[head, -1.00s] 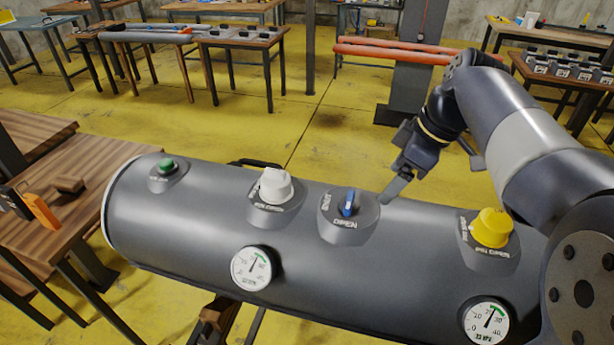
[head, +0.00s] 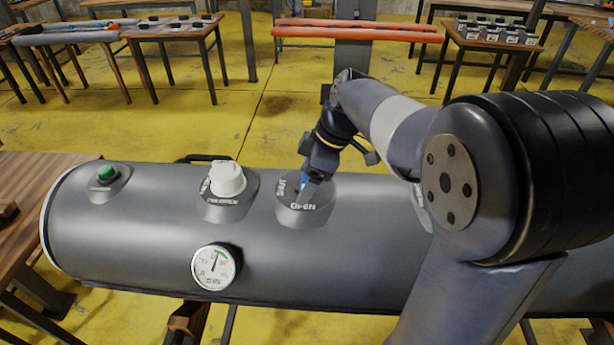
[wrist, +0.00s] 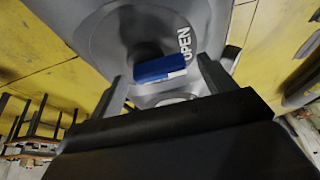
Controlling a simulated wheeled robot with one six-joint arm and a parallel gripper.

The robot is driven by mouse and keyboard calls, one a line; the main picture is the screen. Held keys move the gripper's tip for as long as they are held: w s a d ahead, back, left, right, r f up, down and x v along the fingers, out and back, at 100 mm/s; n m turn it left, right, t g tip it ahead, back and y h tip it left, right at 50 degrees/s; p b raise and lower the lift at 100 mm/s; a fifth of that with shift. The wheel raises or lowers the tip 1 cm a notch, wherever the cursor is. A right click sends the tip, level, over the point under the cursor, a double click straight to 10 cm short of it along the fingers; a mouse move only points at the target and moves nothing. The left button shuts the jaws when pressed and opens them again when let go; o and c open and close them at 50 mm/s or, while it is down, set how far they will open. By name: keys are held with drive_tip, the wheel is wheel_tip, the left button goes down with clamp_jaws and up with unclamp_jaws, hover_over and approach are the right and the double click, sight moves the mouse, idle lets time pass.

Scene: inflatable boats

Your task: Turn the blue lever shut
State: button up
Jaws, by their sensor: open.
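The blue lever (head: 304,183) stands on a grey round mount (head: 306,208) on top of the grey tube, with "OPEN" lettering on the mount. My gripper (head: 312,190) is at the lever and hides part of it in the head view. In the wrist view the blue lever (wrist: 160,68) lies between the two fingers of my open gripper (wrist: 160,85), crosswise in the gap. I cannot tell whether a finger touches it.
A white knob (head: 228,179) and a green button (head: 107,173) stand on the tube (head: 130,225) left of the lever. A round gauge (head: 215,266) is on the tube's front. A wooden table (head: 20,190) stands at the left.

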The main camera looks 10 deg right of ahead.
drive_tip(key=c, duration=1)
drive_tip(key=shift+a+m, duration=0.1)
drive_tip(key=shift+m, duration=0.3)
drive_tip(key=m+t, duration=0.1)
drive_tip(key=m, duration=0.2)
drive_tip(key=shift+a+m+t+h+b, duration=0.3)
drive_tip(key=shift+t+b, duration=0.1)
drive_tip(key=m, duration=0.3)
drive_tip(key=m+t+h, duration=0.1)
drive_tip(key=shift+w+a+r+m+p, duration=0.1)
drive_tip(key=shift+a+m+p, duration=0.2)
drive_tip(key=shift+p, duration=0.05)
drive_tip(key=m, duration=0.1)
drive_tip(key=m+h, duration=0.1)
drive_tip(key=m, duration=0.1)
drive_tip(key=m+t+h+p, duration=0.1)
drive_tip(key=shift+w+a, duration=0.25)
drive_tip(key=shift+w+m+h, duration=0.15)
drive_tip(key=shift+m+h, duration=0.25)
drive_tip(key=shift+m, duration=0.85)
drive_tip(key=shift+w+m+h, duration=0.1)
drive_tip(key=shift+m+h, duration=0.3)
drive_tip(key=shift+m, duration=0.85)
